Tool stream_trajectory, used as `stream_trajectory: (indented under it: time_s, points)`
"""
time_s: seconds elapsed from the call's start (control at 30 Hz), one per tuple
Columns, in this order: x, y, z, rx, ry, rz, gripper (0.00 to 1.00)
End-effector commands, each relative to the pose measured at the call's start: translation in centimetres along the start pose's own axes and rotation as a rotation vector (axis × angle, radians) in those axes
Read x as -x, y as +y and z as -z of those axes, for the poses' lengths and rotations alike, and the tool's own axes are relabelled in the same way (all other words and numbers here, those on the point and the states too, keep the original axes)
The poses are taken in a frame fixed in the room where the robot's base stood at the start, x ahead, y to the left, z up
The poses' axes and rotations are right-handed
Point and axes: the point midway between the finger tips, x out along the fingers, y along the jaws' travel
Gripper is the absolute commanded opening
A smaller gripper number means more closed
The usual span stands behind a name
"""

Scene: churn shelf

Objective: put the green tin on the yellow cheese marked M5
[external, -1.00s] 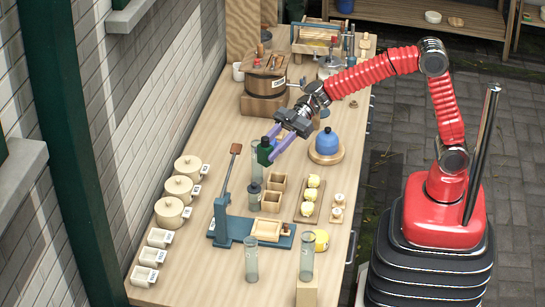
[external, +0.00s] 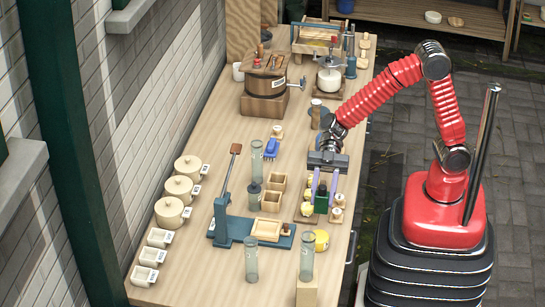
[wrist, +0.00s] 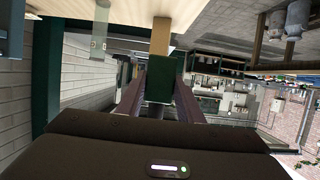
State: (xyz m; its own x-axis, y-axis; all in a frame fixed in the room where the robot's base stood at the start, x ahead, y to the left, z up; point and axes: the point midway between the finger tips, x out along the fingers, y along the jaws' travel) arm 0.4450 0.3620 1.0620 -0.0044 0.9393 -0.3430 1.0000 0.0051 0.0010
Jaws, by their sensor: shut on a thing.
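My gripper (external: 322,200), with its purple fingers pointing down, is shut on the dark green tin (external: 321,204). The tin also shows between the fingers in the wrist view (wrist: 160,78). In the external view it appears over the right part of a small wooden board (external: 304,219). Small yellow cheeses (external: 306,209) show on that board just left of the tin, partly hidden. A larger yellow round (external: 321,240) lies nearer the front. I cannot read the mark M5 on any of them, nor tell how high the tin is.
Small white-topped items (external: 337,214) stand just right of the tin. Open wooden boxes (external: 271,201) and a glass cylinder (external: 257,160) are to the left. A blue lever press (external: 223,220) and more glass cylinders (external: 306,255) stand in front.

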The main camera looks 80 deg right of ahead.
Motion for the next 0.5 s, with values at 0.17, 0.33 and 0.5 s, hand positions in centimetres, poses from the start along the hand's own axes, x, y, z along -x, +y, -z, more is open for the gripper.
stream_trajectory:
  time_s: [0.17,0.33,0.5]
  points:
    - [-0.17,0.01,-0.54,0.0,0.0,-0.001,0.09]
    - [-0.16,0.03,-0.51,0.0,0.0,-0.002,0.09]
    - [-0.37,0.04,-1.08,-0.001,0.0,-0.001,0.09]
